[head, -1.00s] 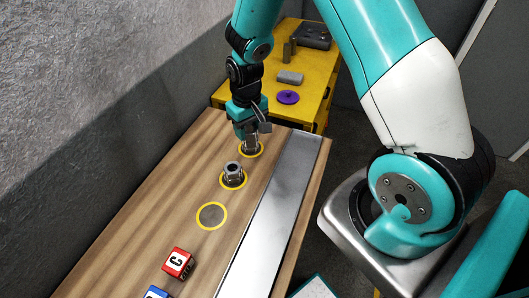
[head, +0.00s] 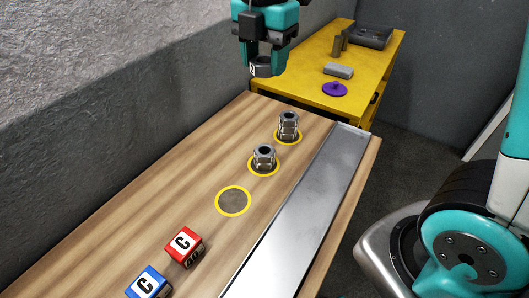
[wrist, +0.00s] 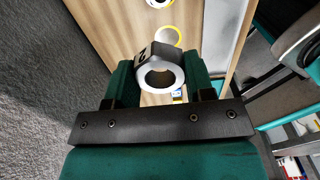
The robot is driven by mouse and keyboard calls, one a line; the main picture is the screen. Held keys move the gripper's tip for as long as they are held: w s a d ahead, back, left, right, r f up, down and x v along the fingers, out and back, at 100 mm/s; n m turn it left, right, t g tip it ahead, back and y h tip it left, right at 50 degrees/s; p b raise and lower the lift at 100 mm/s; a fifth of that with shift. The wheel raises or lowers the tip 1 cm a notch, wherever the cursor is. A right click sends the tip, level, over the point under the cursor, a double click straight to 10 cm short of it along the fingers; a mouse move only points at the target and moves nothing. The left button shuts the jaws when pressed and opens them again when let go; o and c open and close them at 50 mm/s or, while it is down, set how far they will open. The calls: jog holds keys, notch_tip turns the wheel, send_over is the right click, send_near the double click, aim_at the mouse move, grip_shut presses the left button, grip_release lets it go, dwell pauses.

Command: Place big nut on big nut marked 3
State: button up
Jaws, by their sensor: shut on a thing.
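My gripper (head: 262,66) is raised above the far end of the wooden bench, shut on a metal nut. The held big nut (wrist: 158,72) shows in the wrist view as a bright ring with a hole and a small dark mark on one side, which I cannot read for certain. In the head view, a far metal nut stack (head: 289,124) stands upright in a yellow ring, below and right of my gripper. A nearer metal nut stack (head: 264,156) stands in another yellow ring. I cannot read a number on either stack.
An empty yellow-ringed grey spot (head: 233,201) lies nearer. A red block (head: 185,247) and a blue block (head: 148,284) sit at the front. A metal strip (head: 300,225) runs along the bench's right. A yellow table (head: 310,85) behind holds a purple disc (head: 335,89) and grey pieces.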

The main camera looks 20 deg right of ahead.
aim_at(265, 150)
notch_tip(265, 150, down, 20)
jog(key=shift+r+p, duration=0.25)
jog(key=shift+p, duration=0.2)
jog(key=o, duration=1)
jog(key=shift+f, duration=0.15)
jog(key=shift+o, duration=0.2)
notch_tip(265, 150, up, 12)
jog(key=s+a+r+m+y, duration=0.2)
jog(key=s+m, duration=0.7)
jog(key=s+a+r+m+y, duration=0.2)
jog(key=s+r+m, duration=0.1)
jog(key=s+m, duration=0.5)
jog(key=shift+s+a+r+m, duration=0.3)
jog(key=shift+s+m, duration=0.1)
jog(key=shift+s, duration=0.65)
